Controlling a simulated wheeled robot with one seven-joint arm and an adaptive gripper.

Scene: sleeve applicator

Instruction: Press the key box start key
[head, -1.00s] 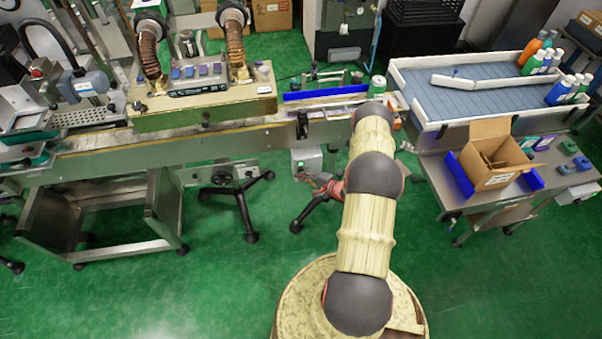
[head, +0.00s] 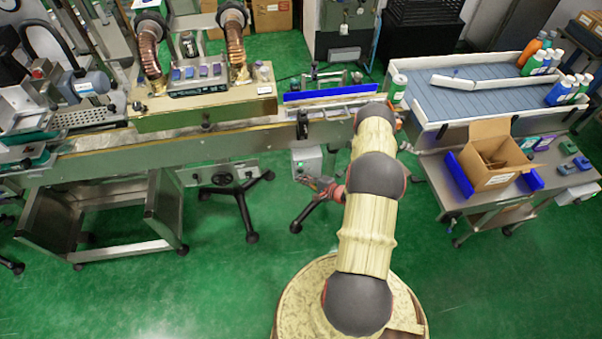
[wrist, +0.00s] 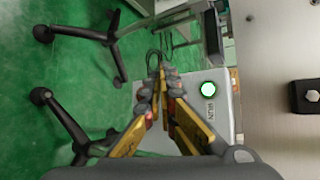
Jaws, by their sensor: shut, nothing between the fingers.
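The key box (head: 308,160) is a small pale grey box below the front of the conveyor in the head view, with a small green key on its face. In the wrist view the key box (wrist: 221,112) is right of the fingers, and its round start key (wrist: 208,88) shows pale with a bright green ring. My gripper (wrist: 159,72) is shut and empty, its fingertips left of the key in that picture. In the head view my gripper (head: 301,179) is just below the box. I cannot tell how far the tips are from its face.
The conveyor (head: 230,143) runs above the key box. A black-legged stand (head: 240,190) is left of my gripper, with its legs on the green floor. A side table with an open carton (head: 492,173) stands at the right. A dark block on a metal panel (wrist: 304,90) shows in the wrist view.

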